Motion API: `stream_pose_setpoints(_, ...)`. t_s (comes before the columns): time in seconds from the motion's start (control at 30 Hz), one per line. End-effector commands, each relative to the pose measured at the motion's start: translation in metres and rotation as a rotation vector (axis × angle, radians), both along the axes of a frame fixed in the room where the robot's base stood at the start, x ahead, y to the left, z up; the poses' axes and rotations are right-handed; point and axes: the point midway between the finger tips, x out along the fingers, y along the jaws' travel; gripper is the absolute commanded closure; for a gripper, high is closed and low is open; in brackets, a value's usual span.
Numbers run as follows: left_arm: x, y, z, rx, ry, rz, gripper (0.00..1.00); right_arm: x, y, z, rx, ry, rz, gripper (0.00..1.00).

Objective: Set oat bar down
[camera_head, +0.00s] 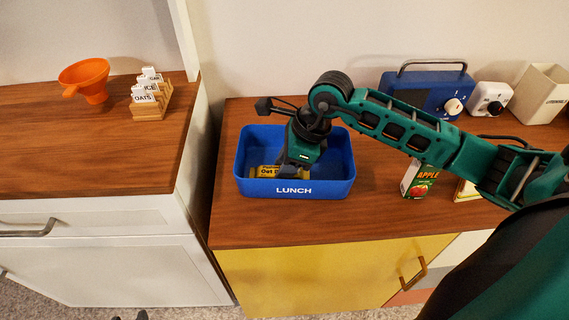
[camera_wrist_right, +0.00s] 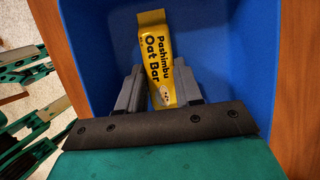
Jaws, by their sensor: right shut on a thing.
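The oat bar (camera_head: 265,171) is a yellow packet inside the blue lunch box (camera_head: 251,188), near its front left. In the right wrist view the oat bar (camera_wrist_right: 155,52) lies between the two fingers of my right gripper (camera_wrist_right: 160,88), which is shut on it. The blue lunch box floor (camera_wrist_right: 215,45) surrounds the bar there. In the head view my right gripper (camera_head: 290,172) reaches down into the box and hides part of the bar. Whether the bar touches the floor of the box is hard to tell.
An apple juice carton (camera_head: 416,181) stands right of the box. A blue radio (camera_head: 425,92), a white timer (camera_head: 489,99) and a cream bin (camera_head: 539,93) stand at the back right. An orange funnel (camera_head: 86,78) and a labelled card rack (camera_head: 150,97) sit on the left counter.

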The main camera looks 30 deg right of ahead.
Motion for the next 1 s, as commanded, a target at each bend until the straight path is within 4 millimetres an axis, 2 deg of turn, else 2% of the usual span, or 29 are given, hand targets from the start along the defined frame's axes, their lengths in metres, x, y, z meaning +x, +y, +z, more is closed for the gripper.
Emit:
stream_pose_setpoints(0.03, 0.000, -0.001, -0.001, -0.001, 0.001, 0.000, 0.57, 0.000, 0.000, -0.001, 0.000, 0.000, 0.000, 0.63)
stream_pose_setpoints(0.3, 0.000, -0.001, 0.000, -0.002, 0.000, -0.001, 0.57, 0.000, 0.000, -0.001, 0.000, 0.000, 0.000, 0.40)
stream_pose_setpoints(0.63, -0.002, -0.001, 0.004, -0.001, 0.002, 0.000, 0.57, 0.000, -0.001, 0.006, 0.000, -0.001, 0.000, 0.40)
stream_pose_setpoints(0.77, -0.002, 0.001, 0.004, 0.001, 0.002, 0.001, 0.57, -0.004, -0.009, 0.026, -0.002, -0.004, 0.000, 0.40)
stream_pose_setpoints(1.0, -0.003, 0.004, 0.004, 0.006, 0.001, 0.007, 0.57, -0.014, -0.026, 0.075, -0.003, -0.004, -0.001, 0.40)
